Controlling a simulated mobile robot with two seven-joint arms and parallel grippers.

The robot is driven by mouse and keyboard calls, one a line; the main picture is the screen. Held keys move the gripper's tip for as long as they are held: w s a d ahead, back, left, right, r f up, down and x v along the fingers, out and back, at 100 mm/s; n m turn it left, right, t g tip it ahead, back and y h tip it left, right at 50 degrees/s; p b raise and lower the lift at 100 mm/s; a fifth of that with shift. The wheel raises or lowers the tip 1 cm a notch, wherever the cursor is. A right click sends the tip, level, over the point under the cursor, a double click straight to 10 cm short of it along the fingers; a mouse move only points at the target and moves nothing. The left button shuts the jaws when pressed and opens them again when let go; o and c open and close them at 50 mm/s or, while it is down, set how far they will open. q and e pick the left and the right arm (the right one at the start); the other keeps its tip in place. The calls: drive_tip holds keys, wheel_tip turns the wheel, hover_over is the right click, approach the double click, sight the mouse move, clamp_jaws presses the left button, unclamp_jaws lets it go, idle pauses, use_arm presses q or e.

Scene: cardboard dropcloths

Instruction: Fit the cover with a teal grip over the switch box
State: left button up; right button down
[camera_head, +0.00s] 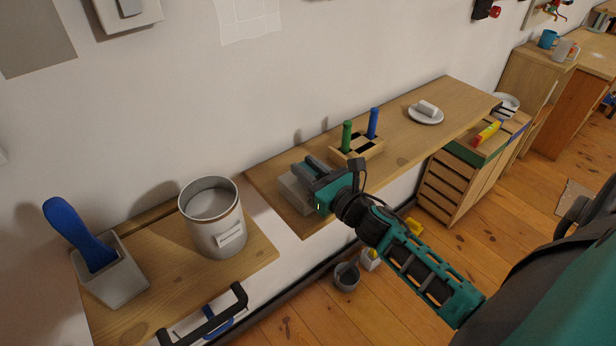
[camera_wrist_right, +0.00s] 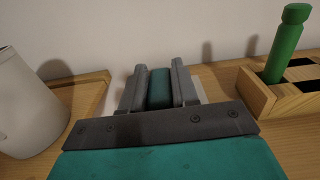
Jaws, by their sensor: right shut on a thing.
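The pale grey cover (camera_head: 292,192) is at the left end of the middle wooden shelf, mostly hidden behind my right gripper. Its teal grip (camera_wrist_right: 159,88) shows between the two grey fingers in the right wrist view. My right gripper (camera_head: 309,168) is shut on this grip. A pale edge of the cover (camera_wrist_right: 204,92) shows beside the fingers. I cannot tell whether the cover touches the shelf or what is under it. A pale plate with a grey block (camera_head: 130,8), perhaps the switch box, is on the wall at upper left, cut by the frame edge. My left gripper is not in view.
Right of the gripper, a wooden block (camera_head: 344,154) holds a green peg (camera_head: 347,136) and a blue peg (camera_head: 373,122). A white plate (camera_head: 425,119) stands farther right. A pale canister (camera_head: 228,230) and a blue-handled tool (camera_head: 78,232) in a grey holder stand at left.

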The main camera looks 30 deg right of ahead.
wheel_tip(320, 180, up, 11)
drive_tip(key=p, duration=0.4)
wheel_tip(320, 180, up, 9)
hover_over(308, 169)
drive_tip(key=shift+s, duration=0.1)
